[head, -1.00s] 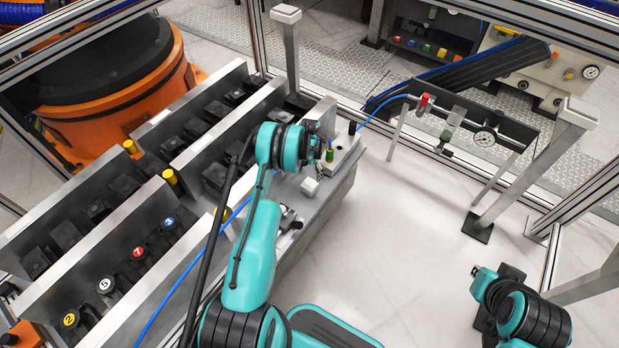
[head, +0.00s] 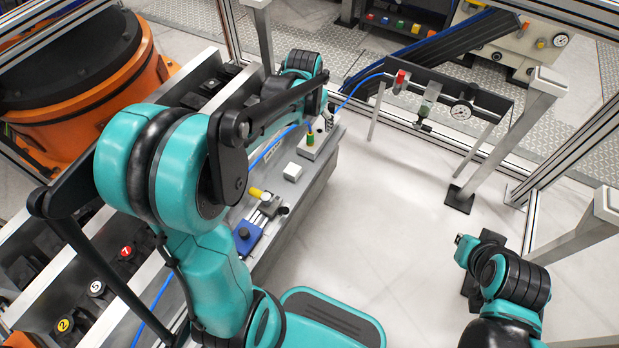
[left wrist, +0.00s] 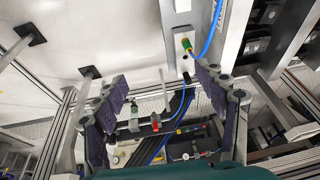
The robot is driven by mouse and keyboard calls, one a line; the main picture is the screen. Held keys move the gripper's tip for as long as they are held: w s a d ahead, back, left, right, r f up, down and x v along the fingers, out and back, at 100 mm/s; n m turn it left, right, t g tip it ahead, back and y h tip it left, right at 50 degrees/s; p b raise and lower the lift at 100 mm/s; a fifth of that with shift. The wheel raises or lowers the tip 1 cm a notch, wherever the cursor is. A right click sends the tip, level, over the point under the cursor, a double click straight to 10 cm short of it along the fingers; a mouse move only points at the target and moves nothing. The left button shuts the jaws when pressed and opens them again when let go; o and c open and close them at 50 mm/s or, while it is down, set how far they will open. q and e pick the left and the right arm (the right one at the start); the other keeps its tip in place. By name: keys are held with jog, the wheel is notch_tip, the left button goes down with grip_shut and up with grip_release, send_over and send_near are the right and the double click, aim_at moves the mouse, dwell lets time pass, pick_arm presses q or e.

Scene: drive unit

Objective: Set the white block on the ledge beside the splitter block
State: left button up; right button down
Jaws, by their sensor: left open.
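The white block (head: 292,172) sits on the grey ledge (head: 290,205), on the near side of the splitter block and a small gap from it. The splitter block (head: 314,150) is a pale block with a green-and-yellow fitting. It also shows at the top of the left wrist view (left wrist: 180,36), and a white piece at the upper edge there may be the white block. My right gripper cannot be made out.
A blue clamp device (head: 246,236) with a yellow knob is on the ledge nearer me. A blue hose (head: 350,95) runs past the splitter block. A gauge stand (head: 445,103) is at the back right.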

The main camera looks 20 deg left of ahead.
pick_arm(q)
jog(key=s+d+r+t, duration=0.1)
jog(key=s+d, duration=0.3)
jog(key=s, duration=0.6)
jog(key=s+d+r+t, duration=0.2)
jog(key=s+d, duration=0.2)
jog(key=s, duration=0.6)
jog(key=shift+s+d+r+h, duration=0.3)
jog(key=shift+s+d+r, duration=0.05)
